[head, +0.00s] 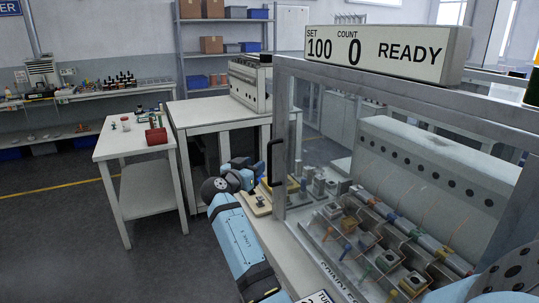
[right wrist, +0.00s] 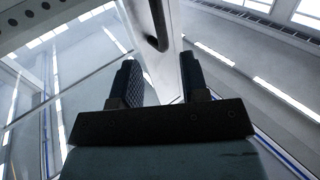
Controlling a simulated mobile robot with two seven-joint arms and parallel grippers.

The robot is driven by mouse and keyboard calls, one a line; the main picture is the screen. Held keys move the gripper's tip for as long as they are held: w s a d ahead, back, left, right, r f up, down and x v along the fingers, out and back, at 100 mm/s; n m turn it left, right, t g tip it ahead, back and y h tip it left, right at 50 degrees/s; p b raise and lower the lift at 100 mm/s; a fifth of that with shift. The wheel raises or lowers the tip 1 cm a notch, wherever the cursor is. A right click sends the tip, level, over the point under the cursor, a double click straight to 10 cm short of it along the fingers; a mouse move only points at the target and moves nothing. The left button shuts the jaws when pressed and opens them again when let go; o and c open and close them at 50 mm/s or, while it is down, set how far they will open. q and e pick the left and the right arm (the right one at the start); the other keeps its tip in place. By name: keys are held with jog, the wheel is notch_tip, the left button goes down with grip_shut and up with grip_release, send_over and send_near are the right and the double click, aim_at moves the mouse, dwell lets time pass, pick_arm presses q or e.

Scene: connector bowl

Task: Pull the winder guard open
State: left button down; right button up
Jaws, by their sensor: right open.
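The winder guard (head: 400,97) is a grey metal frame with a clear panel across the front of the winding machine, and it looks closed. Its black bar handle (head: 276,162) is upright on the left post. My right gripper (head: 262,170) is just left of the handle in the head view. In the right wrist view, the gripper (right wrist: 162,78) has its two dark fingers apart with nothing between them. The handle (right wrist: 157,28) is beyond the fingertips, roughly in line with the gap. Contact is not visible. My left gripper is not in view.
A display (head: 385,50) on top reads SET 100, COUNT 0, READY. Coil parts and spindles (head: 375,240) sit behind the guard. A white side table (head: 125,140) stands at left, another bench (head: 215,112) behind. Open floor (head: 60,235) lies at the left.

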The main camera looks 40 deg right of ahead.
aim_at(269, 155)
jog(key=p+x, duration=0.1)
jog(key=x, duration=0.8)
jog(key=shift+d, duration=0.35)
jog(key=shift+c, duration=0.4)
grip_shut()
